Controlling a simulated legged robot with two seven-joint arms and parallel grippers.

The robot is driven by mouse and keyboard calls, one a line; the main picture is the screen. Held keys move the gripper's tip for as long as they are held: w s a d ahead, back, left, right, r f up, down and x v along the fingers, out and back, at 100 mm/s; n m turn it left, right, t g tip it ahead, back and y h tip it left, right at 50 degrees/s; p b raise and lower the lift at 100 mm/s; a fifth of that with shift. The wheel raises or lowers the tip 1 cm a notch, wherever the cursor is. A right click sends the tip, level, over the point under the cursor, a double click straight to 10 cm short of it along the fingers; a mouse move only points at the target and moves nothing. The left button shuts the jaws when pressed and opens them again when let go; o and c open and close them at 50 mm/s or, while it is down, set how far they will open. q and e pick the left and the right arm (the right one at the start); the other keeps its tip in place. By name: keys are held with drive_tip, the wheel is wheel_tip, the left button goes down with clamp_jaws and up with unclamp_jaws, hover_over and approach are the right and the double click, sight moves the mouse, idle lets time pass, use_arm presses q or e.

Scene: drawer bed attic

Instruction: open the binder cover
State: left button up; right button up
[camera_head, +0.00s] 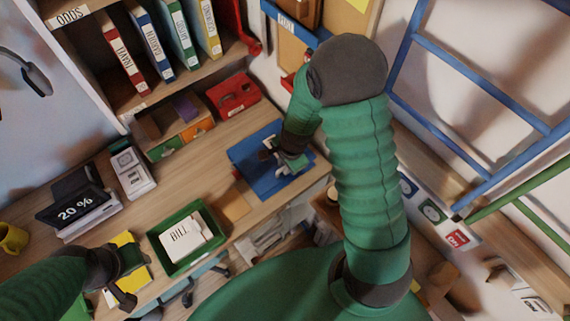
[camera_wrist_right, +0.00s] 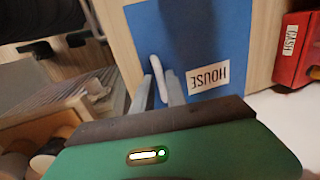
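The blue binder (camera_head: 248,158) lies flat on the wooden desk, its cover down. In the right wrist view the blue cover (camera_wrist_right: 205,35) carries a white label (camera_wrist_right: 209,77) reading HOUSE, upside down. My right gripper (camera_head: 275,160) is over the binder. In the right wrist view its two grey fingers (camera_wrist_right: 158,93) stand a little apart at the binder's edge, with a small white piece (camera_wrist_right: 159,75) between them. Contact is unclear. My left gripper (camera_head: 131,277) is open over a yellow item (camera_head: 127,262) at the lower left, away from the binder.
A green tray (camera_head: 156,247) with a white BILL paper stands left of the binder. A red box (camera_head: 233,93) and small drawers (camera_head: 165,148) stand behind. A blue ladder (camera_head: 480,75) is at right.

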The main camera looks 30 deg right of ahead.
drive_tip(key=shift+a, duration=0.2)
drive_tip(key=shift+c, duration=1.2)
drive_tip(key=shift+a+r, duration=0.15)
drive_tip(key=shift+a, duration=0.2)
clamp_jaws()
use_arm(q)
drive_tip(key=shift+a+f, duration=0.15)
drive_tip(key=shift+a, duration=0.4)
drive_tip(key=shift+d, duration=0.3)
use_arm(e)
drive_tip(key=shift+d, duration=0.35)
use_arm(q)
drive_tip(key=shift+a, duration=0.15)
use_arm(e)
drive_tip(key=shift+a, duration=0.1)
